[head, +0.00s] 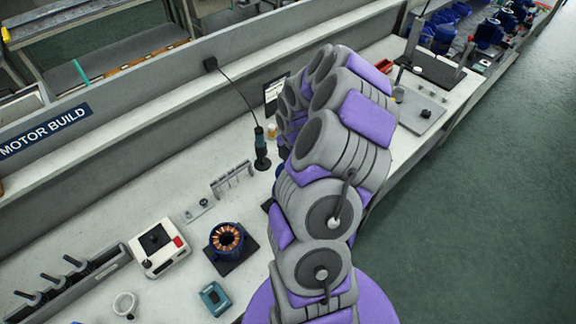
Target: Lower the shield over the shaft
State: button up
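My grey and purple arm rises from the lower middle and bends away over the bench, covering much of its middle. My gripper is not visible; the far end of the arm is hidden behind its own links. I cannot make out the shield or the shaft for certain, and the arm may hide them. A blue motor housing with copper windings (227,237) sits on a dark pad on the bench, left of my arm.
A white box with a red button (159,246), a teal device (214,298) and a white ring (125,305) stand at lower left. A stand (412,45) and several blue motors (488,35) are at upper right. The green floor is clear.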

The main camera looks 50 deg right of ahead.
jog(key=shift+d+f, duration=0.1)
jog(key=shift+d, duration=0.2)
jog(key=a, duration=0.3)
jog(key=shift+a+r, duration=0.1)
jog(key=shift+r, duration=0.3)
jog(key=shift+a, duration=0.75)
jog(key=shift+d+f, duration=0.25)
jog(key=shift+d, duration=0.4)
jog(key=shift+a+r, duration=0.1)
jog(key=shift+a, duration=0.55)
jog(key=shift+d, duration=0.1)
